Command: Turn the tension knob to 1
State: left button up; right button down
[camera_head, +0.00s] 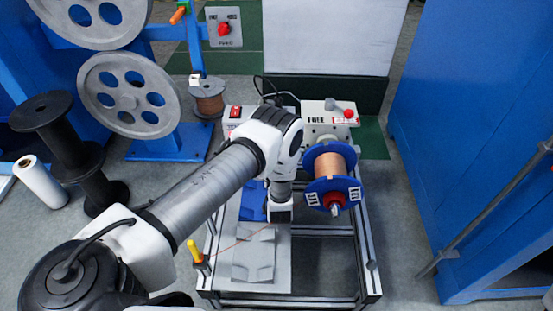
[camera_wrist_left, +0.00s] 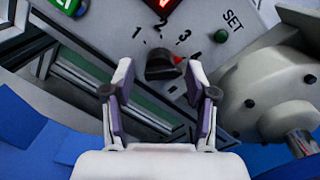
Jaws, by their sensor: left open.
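The tension knob (camera_wrist_left: 163,65) is black with a red pointer mark, on a light panel at the top middle of the left wrist view. The numerals 1, 2 and 3 are printed above it. Its red mark points to the right, past the 3. My left gripper (camera_wrist_left: 161,72) is open, with one finger on each side of the knob; I cannot tell whether they touch it. In the head view my left arm hides the knob and the gripper. My right gripper is in neither view.
A green SET button (camera_wrist_left: 221,36) and a red lit display (camera_wrist_left: 160,8) are near the knob. A grey motor housing (camera_wrist_left: 270,95) is close on the right. In the head view, a copper wire spool (camera_head: 333,168) with blue flanges stands right of my arm.

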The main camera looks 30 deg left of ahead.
pick_arm(q)
jog(key=shift+w+a, duration=0.25)
jog(key=shift+w, duration=0.1)
jog(key=c, duration=1)
jog(key=shift+s, duration=0.1)
